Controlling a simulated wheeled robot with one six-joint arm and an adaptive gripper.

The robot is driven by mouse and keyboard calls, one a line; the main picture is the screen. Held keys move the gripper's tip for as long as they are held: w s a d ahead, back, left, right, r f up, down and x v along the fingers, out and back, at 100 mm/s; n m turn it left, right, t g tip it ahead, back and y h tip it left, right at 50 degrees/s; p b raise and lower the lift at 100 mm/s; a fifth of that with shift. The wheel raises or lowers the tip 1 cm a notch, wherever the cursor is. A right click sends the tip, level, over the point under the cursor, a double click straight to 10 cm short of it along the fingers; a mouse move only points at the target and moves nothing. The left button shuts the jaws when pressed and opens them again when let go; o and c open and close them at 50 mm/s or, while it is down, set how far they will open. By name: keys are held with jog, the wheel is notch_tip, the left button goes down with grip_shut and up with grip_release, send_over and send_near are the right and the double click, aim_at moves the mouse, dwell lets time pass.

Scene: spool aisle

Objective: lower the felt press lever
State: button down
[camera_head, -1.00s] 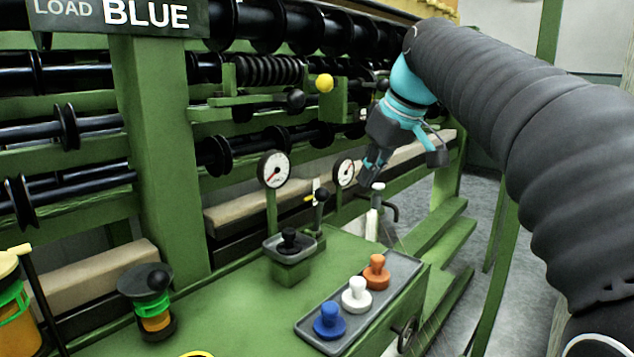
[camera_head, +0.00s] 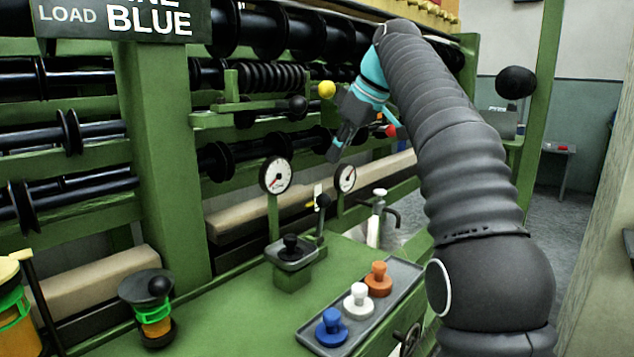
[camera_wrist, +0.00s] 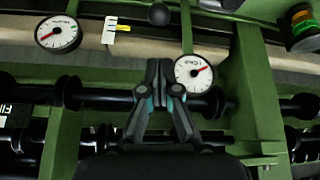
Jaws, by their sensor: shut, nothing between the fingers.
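A short lever with a black ball knob (camera_head: 323,200) stands upright between two round gauges, beside a small white scale plate (camera_head: 317,190) with a yellow pointer. The knob also shows at the top of the wrist view (camera_wrist: 159,14). Another black ball (camera_head: 297,104) sits on a green arm below a coil spring, near a yellow ball (camera_head: 326,89). No label shows which is the felt press lever. My gripper (camera_head: 335,156) is shut and empty, above the gauges and apart from both black balls. Its closed fingers (camera_wrist: 160,66) point toward the knob in the wrist view.
Gauges stand left (camera_head: 276,175) and right (camera_head: 346,177) of the upright lever. On the green bench a grey tray (camera_head: 310,337) holds blue, white and orange knobbed pieces. A black knobbed piece (camera_head: 290,244) sits on a small stand. Spool shafts fill the machine behind.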

jog(key=b, duration=0.1)
send_over(322, 219)
jog(key=w+a, duration=0.1)
jog(key=a, duration=0.1)
notch_tip(322, 219, down, 9)
jog(key=shift+d+r, duration=0.2)
jog(key=shift+s+f+b, duration=0.1)
jog(key=shift+b, duration=0.4)
